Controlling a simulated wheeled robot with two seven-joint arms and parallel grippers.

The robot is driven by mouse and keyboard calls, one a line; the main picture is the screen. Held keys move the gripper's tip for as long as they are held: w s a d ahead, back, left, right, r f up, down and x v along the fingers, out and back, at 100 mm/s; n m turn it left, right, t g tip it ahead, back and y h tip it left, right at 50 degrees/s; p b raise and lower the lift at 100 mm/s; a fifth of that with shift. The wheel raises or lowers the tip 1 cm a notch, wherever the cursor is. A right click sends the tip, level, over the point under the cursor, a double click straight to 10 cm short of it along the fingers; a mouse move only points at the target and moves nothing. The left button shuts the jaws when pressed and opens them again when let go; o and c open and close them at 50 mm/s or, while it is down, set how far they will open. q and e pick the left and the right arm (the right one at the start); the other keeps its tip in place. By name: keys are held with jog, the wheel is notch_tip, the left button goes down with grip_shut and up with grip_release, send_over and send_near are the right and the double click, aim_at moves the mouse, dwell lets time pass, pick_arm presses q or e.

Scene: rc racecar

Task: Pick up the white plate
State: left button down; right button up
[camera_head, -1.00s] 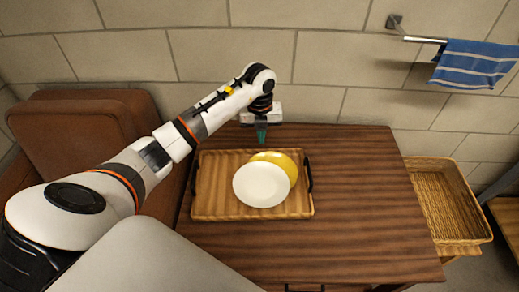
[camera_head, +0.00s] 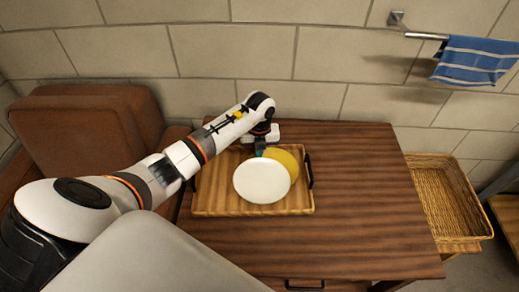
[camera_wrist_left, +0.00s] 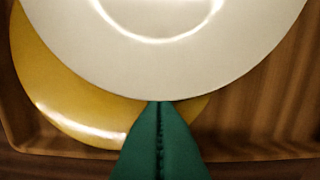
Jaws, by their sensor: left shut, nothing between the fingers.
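The white plate (camera_head: 262,181) lies in the wooden tray (camera_head: 213,196), partly over the yellow plate (camera_head: 288,159). My left gripper (camera_head: 260,152) is at the far side of the plates. In the left wrist view, its green fingertips (camera_wrist_left: 158,108) are shut with nothing between them. They are at the near rim of the white plate (camera_wrist_left: 200,70) in that view, with the yellow plate (camera_wrist_left: 60,110) behind and to the left. I cannot tell whether the fingertips touch the rim. My right gripper is not in view.
The tray stands on a brown wooden table (camera_head: 365,200) with bare room to its right. A wicker basket (camera_head: 450,200) is right of the table. A brown armchair (camera_head: 85,120) is at the left. A blue striped towel (camera_head: 475,60) hangs on the wall.

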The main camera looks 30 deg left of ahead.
aim_at(260, 171)
pick_arm(q)
jog(key=s+d+p, duration=0.1)
jog(key=s+p, duration=0.1)
jog(key=s+d+p, duration=0.2)
jog(key=shift+r, duration=0.2)
jog(key=shift+s+d+f, duration=0.1)
jog(key=shift+s+d, duration=0.1)
jog(key=shift+f, duration=0.1)
